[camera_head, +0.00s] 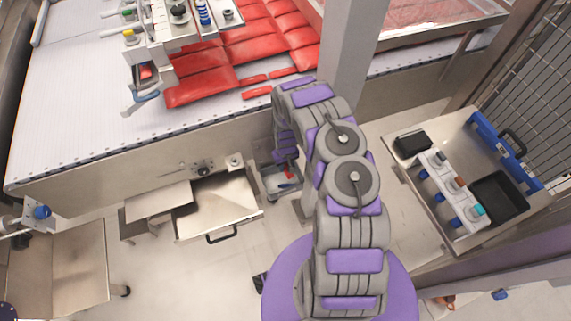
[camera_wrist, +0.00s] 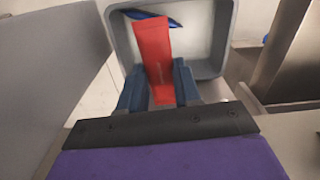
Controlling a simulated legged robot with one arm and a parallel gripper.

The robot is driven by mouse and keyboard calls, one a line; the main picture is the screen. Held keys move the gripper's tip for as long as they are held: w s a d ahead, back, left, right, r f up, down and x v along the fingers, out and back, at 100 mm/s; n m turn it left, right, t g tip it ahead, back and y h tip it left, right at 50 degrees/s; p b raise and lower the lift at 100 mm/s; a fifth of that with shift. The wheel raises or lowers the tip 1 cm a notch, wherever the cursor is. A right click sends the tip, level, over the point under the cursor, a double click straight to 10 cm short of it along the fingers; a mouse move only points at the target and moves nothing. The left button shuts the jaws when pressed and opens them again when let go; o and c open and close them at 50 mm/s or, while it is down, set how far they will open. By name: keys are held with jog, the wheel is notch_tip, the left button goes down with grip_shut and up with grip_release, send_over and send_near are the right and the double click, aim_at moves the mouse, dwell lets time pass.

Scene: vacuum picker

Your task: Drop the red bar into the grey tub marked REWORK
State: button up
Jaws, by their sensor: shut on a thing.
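My gripper (camera_wrist: 157,84) is shut on the red bar (camera_wrist: 153,48), with one dark blue finger on each side of it. The bar points away from the wrist, over the inside of the grey tub (camera_wrist: 231,42). In the head view the grey tub (camera_head: 270,184) stands on the floor in front of the conveyor, and the red bar (camera_head: 288,174) shows over it below my gripper (camera_head: 287,160). A blue item (camera_wrist: 174,23) lies in the tub, partly hidden behind the bar. I cannot read any marking on the tub. The gap between bar and tub floor is unclear.
A conveyor (camera_head: 80,100) carries red packs (camera_head: 205,84) and loose red bars. A metal drawer (camera_head: 220,205) sticks out left of the tub. A metal post (camera_head: 350,50) rises behind my arm. A side table (camera_head: 415,180) with trays stands at right.

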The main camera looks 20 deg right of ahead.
jog(key=shift+f, duration=0.15)
jog(key=o, duration=1.1)
notch_tip(320, 180, up, 17)
jog(key=p, duration=0.4)
jog(key=shift+r, duration=0.2)
notch_tip(320, 180, up, 14)
send_over(286, 166)
jog(key=s+a, duration=0.2)
jog(key=s, duration=0.2)
jog(key=s+a+r, duration=0.3)
jog(key=s+r, duration=0.5)
jog(key=r, duration=0.4)
jog(key=s+a+r, duration=0.1)
jog(key=s+r, duration=0.3)
jog(key=s, duration=0.4)
jog(key=s+a+r+g, duration=0.1)
jog(key=s+r, duration=0.3)
jog(key=s, duration=0.5)
jog(key=s+a+r, duration=0.3)
jog(key=s+r, duration=0.1)
jog(key=s, duration=0.4)
jog(key=shift+s+a+g, duration=0.15)
jog(key=shift+a+g, duration=0.05)
jog(key=shift+g, duration=0.2)
